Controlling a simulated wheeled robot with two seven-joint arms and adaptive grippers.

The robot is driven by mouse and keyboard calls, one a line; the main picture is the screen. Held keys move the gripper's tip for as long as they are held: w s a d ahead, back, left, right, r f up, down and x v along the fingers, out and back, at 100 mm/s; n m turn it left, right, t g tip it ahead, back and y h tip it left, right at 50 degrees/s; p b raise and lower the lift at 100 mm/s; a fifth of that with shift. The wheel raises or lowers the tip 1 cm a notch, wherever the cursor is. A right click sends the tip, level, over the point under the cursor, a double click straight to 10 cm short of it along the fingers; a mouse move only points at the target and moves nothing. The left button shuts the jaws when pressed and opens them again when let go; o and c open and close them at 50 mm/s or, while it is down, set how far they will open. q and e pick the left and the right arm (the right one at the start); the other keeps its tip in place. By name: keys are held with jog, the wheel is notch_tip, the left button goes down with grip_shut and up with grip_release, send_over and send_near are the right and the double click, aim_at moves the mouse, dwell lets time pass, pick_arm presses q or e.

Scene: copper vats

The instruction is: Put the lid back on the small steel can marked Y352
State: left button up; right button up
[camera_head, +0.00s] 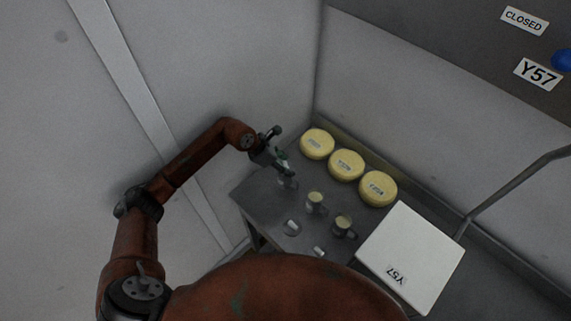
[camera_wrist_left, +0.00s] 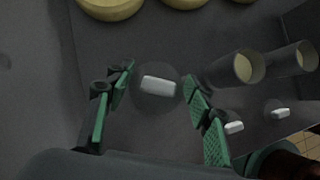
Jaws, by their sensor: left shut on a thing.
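My left gripper (camera_head: 282,163) is over the left end of the small table, above the leftmost small steel can (camera_head: 288,183). In the left wrist view its green fingers (camera_wrist_left: 160,82) stand either side of a round grey lid (camera_wrist_left: 158,87) with a white piece on top, and it is shut on this lid. The can is mostly hidden under the gripper. I cannot tell whether lid and can touch, nor read a mark Y352. My right gripper is not in view.
Two open cans (camera_head: 315,202) (camera_head: 343,225) with pale yellow contents stand to the right. Two other lids (camera_head: 291,228) (camera_head: 319,251) lie near the table's front. Three yellow rounds (camera_head: 317,143) line the back. A white Y57 panel (camera_head: 410,255) flanks the right side.

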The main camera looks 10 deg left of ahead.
pick_arm(q)
jog(key=o, duration=1.2)
jog(key=shift+o, duration=0.6)
jog(key=o, duration=0.4)
jog(key=shift+r, duration=0.1)
jog(key=shift+r+p, duration=1)
jog(key=shift+r, duration=0.9)
jog(key=shift+r+p, duration=0.7)
jog(key=shift+r, duration=1.1)
